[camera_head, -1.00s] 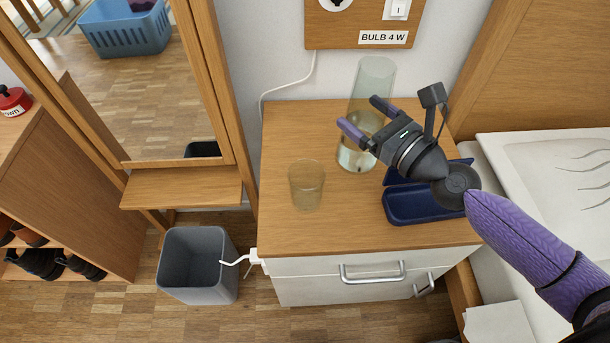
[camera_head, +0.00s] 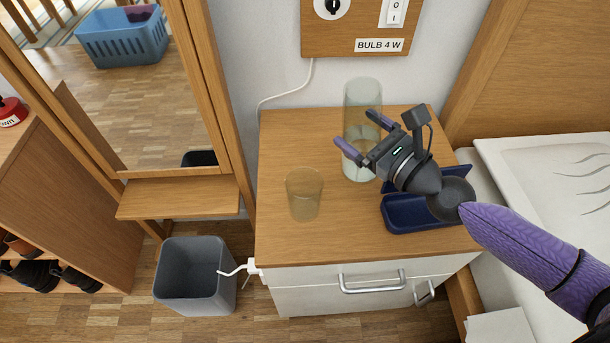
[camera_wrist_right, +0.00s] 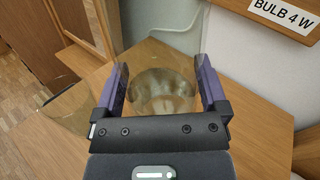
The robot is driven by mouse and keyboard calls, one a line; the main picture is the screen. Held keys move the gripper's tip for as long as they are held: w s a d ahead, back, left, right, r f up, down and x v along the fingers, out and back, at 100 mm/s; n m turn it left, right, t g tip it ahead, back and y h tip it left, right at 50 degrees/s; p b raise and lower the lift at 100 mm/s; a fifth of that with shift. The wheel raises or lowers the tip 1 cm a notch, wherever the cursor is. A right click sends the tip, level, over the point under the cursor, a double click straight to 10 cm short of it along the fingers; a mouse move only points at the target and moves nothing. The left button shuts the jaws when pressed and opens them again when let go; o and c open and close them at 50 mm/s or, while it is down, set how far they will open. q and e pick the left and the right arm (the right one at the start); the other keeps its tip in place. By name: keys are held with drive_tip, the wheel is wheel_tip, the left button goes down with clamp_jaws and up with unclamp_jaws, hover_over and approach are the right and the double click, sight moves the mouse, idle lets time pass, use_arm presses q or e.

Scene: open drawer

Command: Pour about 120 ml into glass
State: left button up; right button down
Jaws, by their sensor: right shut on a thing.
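A tall clear glass vessel (camera_head: 363,95) is upright at the back of the cabinet top, with some pale liquid low inside. I cannot tell whether its base touches the wood. My right gripper (camera_head: 357,130) reaches it from the right and is shut on its side walls. In the right wrist view the gripper (camera_wrist_right: 161,85) has one finger on each side of the vessel (camera_wrist_right: 160,60). A shorter drinking glass (camera_head: 304,195) stands upright to the left and nearer the front; I see no clear liquid in it. It also shows in the wrist view (camera_wrist_right: 55,115). My left gripper is out of view.
An open dark blue case (camera_head: 405,218) lies right of the vessel, under my right wrist. The wooden cabinet top (camera_head: 350,230) is clear in front of the glass. A wall panel (camera_head: 350,45) hangs behind. A grey bin (camera_head: 195,280) stands on the floor at left.

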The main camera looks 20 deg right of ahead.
drive_tip(key=shift+a+r+n+p, duration=0.1)
drive_tip(key=shift+r+n+p, duration=0.3)
drive_tip(key=shift+n+p, duration=0.5)
drive_tip(key=shift+s+a+f+n+p, duration=0.15)
drive_tip(key=shift+a+n+p, duration=0.1)
drive_tip(key=shift+n+p, duration=0.55)
drive_tip(key=shift+a+f+n+h+p, duration=0.2)
drive_tip(key=shift+n+h+p, duration=0.1)
drive_tip(key=shift+n, duration=0.4)
drive_tip(key=shift+f+n, duration=0.15)
drive_tip(key=shift+n, duration=0.15)
drive_tip(key=shift+d+f+n, duration=0.1)
drive_tip(key=shift+f+n, duration=0.2)
drive_tip(key=shift+n, duration=0.2)
drive_tip(key=shift+d+r+n+p, duration=0.3)
drive_tip(key=shift+r+n+p, duration=0.15)
drive_tip(key=shift+n+p, duration=0.5)
drive_tip(key=shift+f, duration=0.35)
drive_tip(key=shift+w+d+f+n+h, duration=0.2)
drive_tip(key=shift+n+h, duration=0.2)
drive_tip(key=shift+n, duration=0.35)
drive_tip(key=shift+n+p, duration=0.35)
drive_tip(key=shift+n, duration=0.25)
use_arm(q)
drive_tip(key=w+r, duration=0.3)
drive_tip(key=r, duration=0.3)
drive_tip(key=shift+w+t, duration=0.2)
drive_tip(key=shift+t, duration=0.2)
